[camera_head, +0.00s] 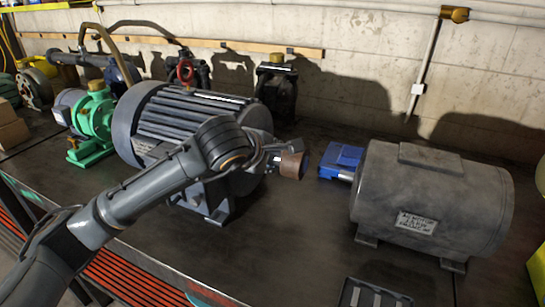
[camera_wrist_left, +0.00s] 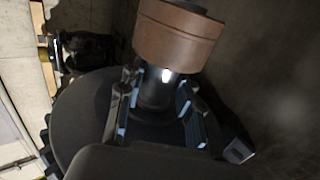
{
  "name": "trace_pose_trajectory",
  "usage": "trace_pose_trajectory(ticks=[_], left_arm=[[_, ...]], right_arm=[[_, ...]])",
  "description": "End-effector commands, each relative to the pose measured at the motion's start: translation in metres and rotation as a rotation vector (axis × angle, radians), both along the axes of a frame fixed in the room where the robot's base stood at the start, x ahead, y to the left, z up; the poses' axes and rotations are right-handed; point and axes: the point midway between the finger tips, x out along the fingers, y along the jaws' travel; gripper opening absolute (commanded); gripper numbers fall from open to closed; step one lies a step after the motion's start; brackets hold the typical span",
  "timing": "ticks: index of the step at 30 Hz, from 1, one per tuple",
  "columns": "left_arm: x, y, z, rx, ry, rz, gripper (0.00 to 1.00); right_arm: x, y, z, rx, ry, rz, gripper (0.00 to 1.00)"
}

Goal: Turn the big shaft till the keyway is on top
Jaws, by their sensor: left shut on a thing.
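The big dark finned motor (camera_head: 165,120) stands on the bench, its shaft end pointing right. A brown cylindrical piece (camera_head: 291,165) sits at the end of its shaft. In the left wrist view the brown piece (camera_wrist_left: 178,38) is at the top and the dark shaft (camera_wrist_left: 157,90) comes out below it. My left gripper (camera_head: 272,158) is at the shaft between the motor face and the brown piece. In the wrist view its fingers (camera_wrist_left: 158,105) are either side of the shaft, shut on it. A small bright spot shows on the shaft; I cannot tell whether it is the keyway.
A grey motor (camera_head: 440,190) with a label stands at the right, a blue block (camera_head: 341,160) at its shaft. A green pump (camera_head: 93,115) is at the left, a dark pump (camera_head: 277,88) behind. A dark tray (camera_head: 372,294) lies in front. Bench between the motors is mostly clear.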

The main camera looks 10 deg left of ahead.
Motion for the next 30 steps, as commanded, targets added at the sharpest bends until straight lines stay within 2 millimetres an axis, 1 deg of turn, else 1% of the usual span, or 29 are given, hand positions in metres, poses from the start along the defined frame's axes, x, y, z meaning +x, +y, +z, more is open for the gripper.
trace_pose_trajectory(ticks=[1,2,3,5,14,17,20,30], left_arm=[[0.0,0.001,-0.001,0.002,0.002,0.002,0.03],[0.0,0.001,-0.001,0.002,0.002,0.002,0.37],[0.0,0.001,-0.001,0.002,0.003,0.002,0.45],[0.0,0.001,-0.001,0.002,0.002,0.002,0.57],[0.0,0.0,0.0,0.001,0.001,0.001,0.58],[-0.003,0.001,0.003,0.0,0.0,0.0,0.58],[-0.013,0.004,0.012,0.0,-0.002,-0.001,0.58],[-0.067,0.023,0.054,0.002,-0.003,0.0,0.58]], right_arm=[[0.0,-0.001,0.0,-0.001,0.0,0.0,0.58],[0.0,-0.001,0.0,-0.001,0.0,0.001,0.58],[0.0,-0.002,0.0,-0.002,0.001,0.001,0.58],[0.0,-0.003,0.0,-0.003,0.0,0.001,0.58],[0.0,-0.005,0.0,-0.006,0.001,0.0,0.58],[0.0,-0.005,0.0,-0.005,0.001,0.001,0.58],[0.0,-0.004,0.0,-0.004,0.0,0.0,0.58],[0.0,-0.002,0.0,-0.003,0.0,0.0,0.58]])
